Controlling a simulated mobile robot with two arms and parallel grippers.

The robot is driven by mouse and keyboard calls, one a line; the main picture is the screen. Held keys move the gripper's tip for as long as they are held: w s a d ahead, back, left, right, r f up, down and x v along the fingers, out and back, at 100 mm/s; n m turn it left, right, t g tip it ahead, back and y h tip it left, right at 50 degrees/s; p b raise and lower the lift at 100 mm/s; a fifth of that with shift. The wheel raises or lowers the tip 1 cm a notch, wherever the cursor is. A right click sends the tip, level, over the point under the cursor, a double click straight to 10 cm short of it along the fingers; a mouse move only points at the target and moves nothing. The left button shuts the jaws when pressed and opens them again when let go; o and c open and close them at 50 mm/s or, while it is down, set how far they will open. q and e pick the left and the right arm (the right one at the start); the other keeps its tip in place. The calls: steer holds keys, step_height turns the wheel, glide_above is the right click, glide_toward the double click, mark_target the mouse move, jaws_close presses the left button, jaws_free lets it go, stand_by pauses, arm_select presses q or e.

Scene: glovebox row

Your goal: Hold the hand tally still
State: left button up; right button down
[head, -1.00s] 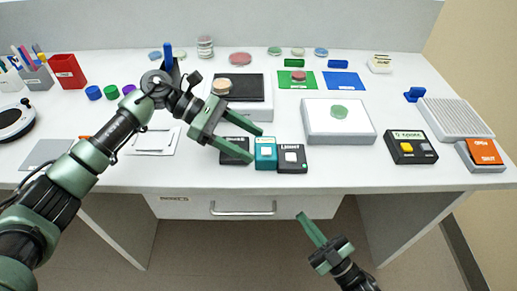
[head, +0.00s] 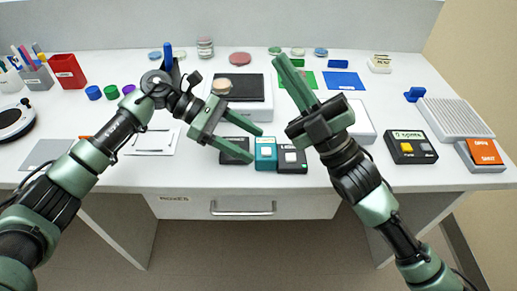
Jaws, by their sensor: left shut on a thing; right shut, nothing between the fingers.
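The hand tally (head: 265,153) appears to be the small teal box with a pale button, standing near the table's front edge. My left gripper (head: 257,147) reaches in from the left, its fingertips at the tally's left side, shut on it. The fingers cross over a dark box (head: 235,150), partly hiding it; the exact contact is hard to see. My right gripper (head: 283,62) is shut and empty, above the table to the right of the tally, its fingers pointing to the back.
A dark box with a pale button (head: 292,157) stands just right of the tally. My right arm partly covers a white block (head: 362,125) and a green mat (head: 308,82). A black box with a yellow button (head: 411,147) stands further right. A drawer handle (head: 243,208) is below the edge.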

steer(key=w+a+r+m+g+h, duration=0.1)
steer(key=w+a+m+g+h, duration=0.15)
steer(key=w+a, duration=0.3)
steer(key=m+g+h, duration=0.3)
steer(key=g+h, duration=0.4)
steer(key=h, duration=0.5)
glide_above(263, 154)
step_height(263, 154, down, 8)
steer(key=f, duration=0.1)
steer(key=shift+s+a+r, duration=0.1)
steer(key=shift+a+r, duration=0.1)
steer(key=shift+r, duration=0.05)
steer(key=shift+f, duration=4.4)
steer(key=shift+d, duration=0.15)
